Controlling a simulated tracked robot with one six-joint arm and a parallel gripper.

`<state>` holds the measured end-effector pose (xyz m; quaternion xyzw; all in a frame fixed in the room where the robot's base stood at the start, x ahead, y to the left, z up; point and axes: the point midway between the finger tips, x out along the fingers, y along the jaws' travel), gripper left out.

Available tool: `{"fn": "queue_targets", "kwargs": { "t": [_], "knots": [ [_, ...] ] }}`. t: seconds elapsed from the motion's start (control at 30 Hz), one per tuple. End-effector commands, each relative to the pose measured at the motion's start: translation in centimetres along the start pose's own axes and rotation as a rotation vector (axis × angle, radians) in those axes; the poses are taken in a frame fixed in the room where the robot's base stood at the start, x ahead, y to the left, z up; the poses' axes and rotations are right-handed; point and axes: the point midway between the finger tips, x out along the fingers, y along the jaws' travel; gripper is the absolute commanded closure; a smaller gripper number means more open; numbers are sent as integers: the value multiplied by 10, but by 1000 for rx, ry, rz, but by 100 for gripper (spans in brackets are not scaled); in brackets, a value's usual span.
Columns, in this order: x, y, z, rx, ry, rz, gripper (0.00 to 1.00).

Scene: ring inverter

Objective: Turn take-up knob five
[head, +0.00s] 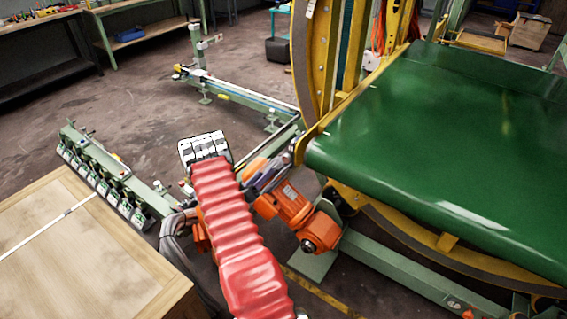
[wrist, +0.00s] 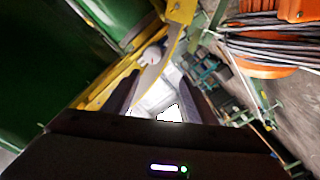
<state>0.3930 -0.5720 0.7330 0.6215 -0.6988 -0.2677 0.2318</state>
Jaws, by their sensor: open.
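My gripper (wrist: 157,75) shows in the wrist view with two dark fingers apart and nothing clear held between them. A bright white patch lies behind the gap. In the head view the fingers cannot be made out past the red-sleeved arm. A green beam (head: 75,133) at the left carries a row of several small black-and-white units (head: 103,184). They may bear the take-up knobs, but single knobs are too small to tell, and I cannot say which is five. A similar row of small units (wrist: 207,75) is blurred at the right of the wrist view, apart from the fingers.
A green conveyor belt (head: 450,145) and yellow ring frame (head: 305,60) fill the right side. A wooden box (head: 85,250) stands at the lower left. Another green beam (head: 235,92) stands behind. Open floor (head: 120,110) lies between the beams and the back benches.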

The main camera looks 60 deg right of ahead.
Motion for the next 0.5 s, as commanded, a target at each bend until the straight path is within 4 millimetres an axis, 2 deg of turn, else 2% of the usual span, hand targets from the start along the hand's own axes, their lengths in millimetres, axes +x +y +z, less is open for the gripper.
{"fn": "queue_targets", "kwargs": {
  "t": [0.5],
  "knots": [
    [-12,3,3,-733,-7,4,49]
  ]
}}
